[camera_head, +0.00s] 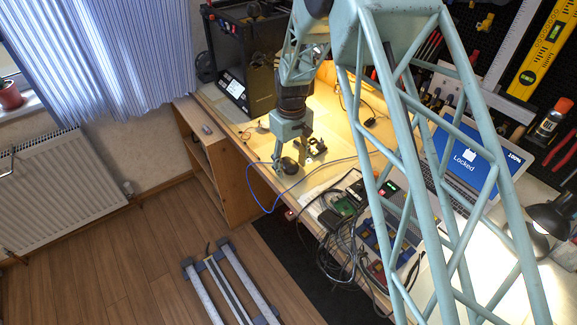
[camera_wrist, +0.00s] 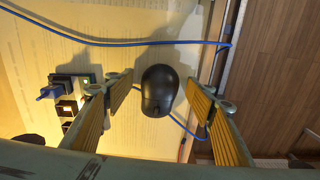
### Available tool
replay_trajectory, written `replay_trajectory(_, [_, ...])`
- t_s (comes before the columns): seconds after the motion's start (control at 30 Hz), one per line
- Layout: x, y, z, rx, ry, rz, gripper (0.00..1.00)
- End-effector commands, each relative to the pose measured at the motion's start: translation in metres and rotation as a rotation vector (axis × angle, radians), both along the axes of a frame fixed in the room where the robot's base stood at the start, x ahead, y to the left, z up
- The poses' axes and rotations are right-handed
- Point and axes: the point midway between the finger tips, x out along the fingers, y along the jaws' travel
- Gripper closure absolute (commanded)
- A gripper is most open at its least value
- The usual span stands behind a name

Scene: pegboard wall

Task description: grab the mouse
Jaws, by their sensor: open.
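The black mouse (camera_wrist: 159,90) lies on the desk near its edge. In the wrist view it shows between the two fingers of my gripper (camera_wrist: 162,92), with a gap on both sides. My gripper is open and empty, its fingers spread to either side of the mouse. In the head view the mouse (camera_head: 288,166) is a dark shape at the desk's front edge, and my gripper (camera_head: 284,163) is over it, partly hiding it. Whether the fingertips are at the mouse's height is hard to tell.
A blue cable (camera_wrist: 120,43) runs past the mouse, and a stretch of it shows beside the mouse. A small circuit board (camera_wrist: 70,92) is left of the fingers. Cables and electronics (camera_head: 345,215) crowd the desk to the right. The floor (camera_head: 110,260) lies beyond the desk edge.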

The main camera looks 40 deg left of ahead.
Motion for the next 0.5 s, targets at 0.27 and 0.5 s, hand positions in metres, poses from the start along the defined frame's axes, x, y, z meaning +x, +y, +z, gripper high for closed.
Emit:
replay_trajectory(0.27, [0.0000,0.0000,0.0000,0.000,0.000,0.000,0.68])
replay_trajectory(0.5, [0.0000,0.0001,0.0001,0.000,0.000,0.000,0.77])
